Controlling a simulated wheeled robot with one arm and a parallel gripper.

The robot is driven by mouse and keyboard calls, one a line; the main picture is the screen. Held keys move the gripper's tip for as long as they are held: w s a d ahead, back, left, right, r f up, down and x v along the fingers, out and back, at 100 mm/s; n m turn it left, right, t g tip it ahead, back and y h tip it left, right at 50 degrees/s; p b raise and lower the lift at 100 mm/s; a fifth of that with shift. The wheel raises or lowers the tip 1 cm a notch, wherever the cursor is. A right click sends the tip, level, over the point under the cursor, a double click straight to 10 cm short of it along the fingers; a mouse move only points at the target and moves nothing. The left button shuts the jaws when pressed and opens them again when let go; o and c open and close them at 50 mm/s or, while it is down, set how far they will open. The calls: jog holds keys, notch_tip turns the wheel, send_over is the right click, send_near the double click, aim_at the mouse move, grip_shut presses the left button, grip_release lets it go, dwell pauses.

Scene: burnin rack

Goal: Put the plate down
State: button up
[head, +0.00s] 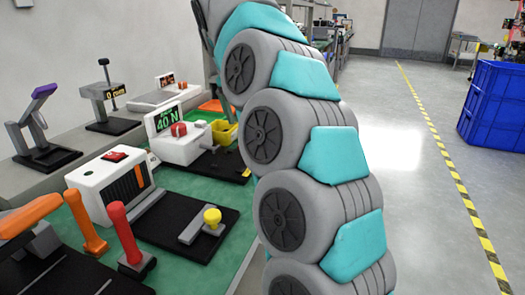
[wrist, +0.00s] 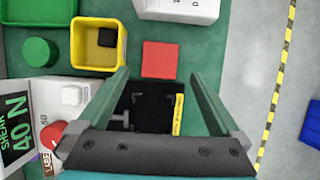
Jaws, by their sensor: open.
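A flat red square plate (wrist: 160,60) lies on the green mat in the wrist view, just beyond my fingertips. My gripper (wrist: 158,76) is open, its two green fingers wide apart with nothing held between them. Below the gap is a black fixture (wrist: 150,108) with a yellow strip along its right side. The red plate lies just past this fixture, apart from the fingers. In the head view my arm hides the gripper, and I cannot make out the plate there.
A yellow bin (wrist: 75,45) holding a black block and a green round piece (wrist: 39,52) stand left. The 40 N shear tester (head: 178,145) stands on the bench. A white box (wrist: 180,8) is beyond the plate. A blue crate (head: 492,105) stands across the open floor.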

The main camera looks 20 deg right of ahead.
jog(key=x, duration=0.7)
jog(key=shift+f, duration=0.2)
jog(key=c, duration=1.4)
jog(key=shift+r, duration=0.1)
